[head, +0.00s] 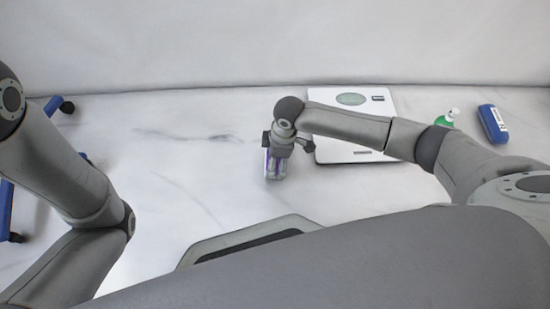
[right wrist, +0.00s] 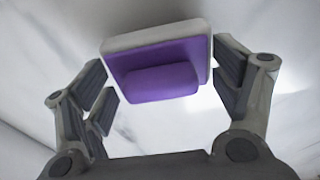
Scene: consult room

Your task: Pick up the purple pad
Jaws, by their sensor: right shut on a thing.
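The purple pad (right wrist: 158,70) is a small block with a pale grey-white backing and a raised purple part, large between my right fingers in the right wrist view. In the head view, the pad (head: 274,167) shows only in part under my right gripper (head: 279,150), with light edges and a purple streak. My right gripper (right wrist: 160,82) is shut on the pad, with a finger on each side. In the head view the hand hides the pad's upper part, and I cannot tell whether the pad touches the surface. My left arm shows at the left, but its gripper is out of view.
A white scale (head: 350,152) with an oval display lies right of my right gripper, partly under my forearm. A green bottle (head: 445,121) and a blue case (head: 492,124) are farther right. A blue frame with black castors (head: 67,107) stands at far left. The marbled surface left of the pad is clear.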

